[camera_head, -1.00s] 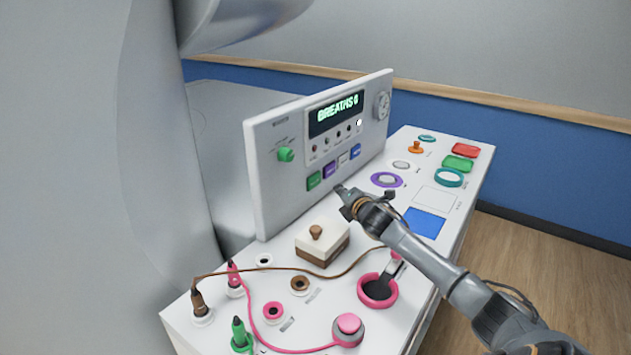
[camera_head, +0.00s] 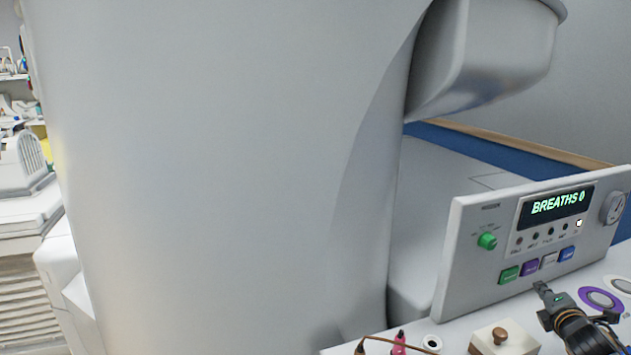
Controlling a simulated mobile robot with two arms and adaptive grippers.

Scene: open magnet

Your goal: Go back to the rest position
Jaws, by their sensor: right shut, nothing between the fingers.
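My right gripper (camera_head: 543,290) is at the lower right, shut and empty. It is just in front of the grey control panel (camera_head: 455,258), below its row of coloured buttons, and looks apart from them, though the exact gap is hard to tell. The panel's display (camera_head: 557,206) reads "BREATHS 0". A green knob (camera_head: 487,241) sits on the panel's left part. Only the front of my right arm shows; the rest is cut off by the frame. My left gripper is not in view.
A large pale grey machine body (camera_head: 220,170) fills the middle and left. A white box with a brown knob (camera_head: 500,337) and pink and brown plugs stand on the white console top (camera_head: 455,329). Shelves and white equipment (camera_head: 25,170) show at the far left.

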